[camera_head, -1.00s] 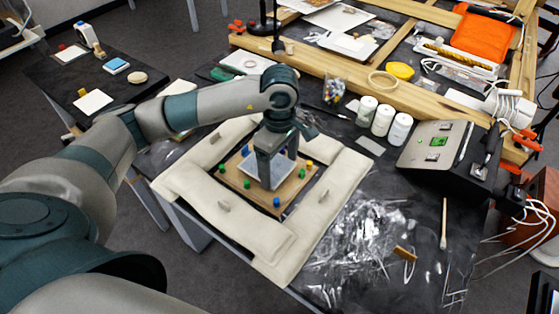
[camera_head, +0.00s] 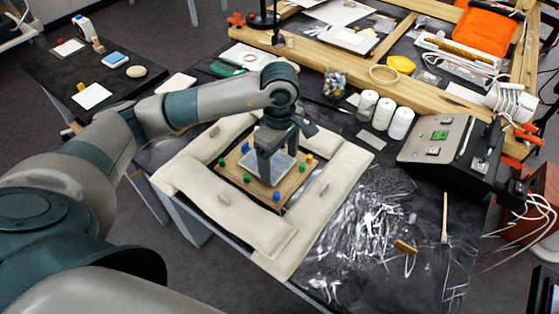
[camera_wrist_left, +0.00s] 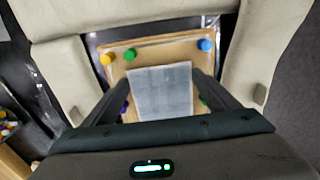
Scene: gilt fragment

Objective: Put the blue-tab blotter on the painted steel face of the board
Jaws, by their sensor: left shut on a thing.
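A pale grey-white pad (camera_wrist_left: 162,92) lies flat over a wooden peg board (camera_wrist_left: 118,72) and is between the fingers of my left gripper (camera_wrist_left: 160,100). I see no blue tab on it, so I cannot confirm that it is the blotter. In the head view my left gripper (camera_head: 278,167) points down over the pad (camera_head: 284,168) and partly hides it. The gripper is shut on the pad; whether the pad touches the board is unclear. A slanted grey metal face (camera_head: 424,140) with small green and pale parts stands at the right. My right gripper is out of view.
Beige padded cushions (camera_head: 232,207) frame the peg board. Coloured pegs, such as a blue one (camera_head: 277,196), stand around the pad. White bottles (camera_head: 383,113) stand near the slanted face. Clear wrap (camera_head: 350,225) and loose tools cover the right front.

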